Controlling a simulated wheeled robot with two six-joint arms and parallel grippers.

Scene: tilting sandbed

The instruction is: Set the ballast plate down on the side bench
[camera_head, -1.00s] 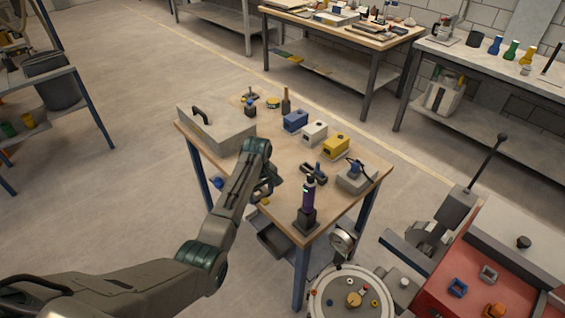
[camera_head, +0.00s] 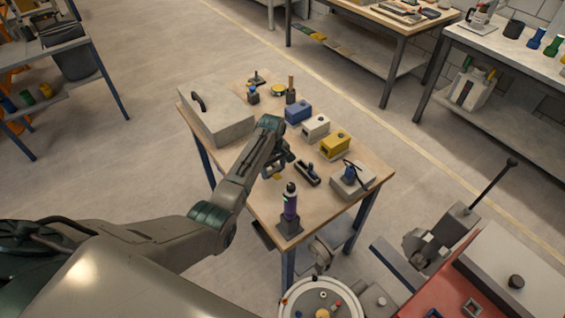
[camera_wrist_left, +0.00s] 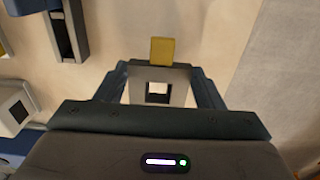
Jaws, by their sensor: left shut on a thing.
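My left gripper (camera_head: 273,171) is over the near left part of a wood-topped bench (camera_head: 262,205), which I take to be the side bench. In the left wrist view, the gripper (camera_wrist_left: 161,72) is shut on a grey piece with a square opening (camera_wrist_left: 178,74), which I take to be the ballast plate. I cannot tell whether the plate touches the bench top. My right gripper is not in view.
A large grey box (camera_head: 215,115) stands at the bench's far left. Blue (camera_head: 298,111), white (camera_head: 315,126) and yellow (camera_head: 335,144) blocks line the far side. A dark slotted holder (camera_head: 307,172) and a purple-bodied tool (camera_head: 290,203) stand right of the gripper. Bare wood lies around it.

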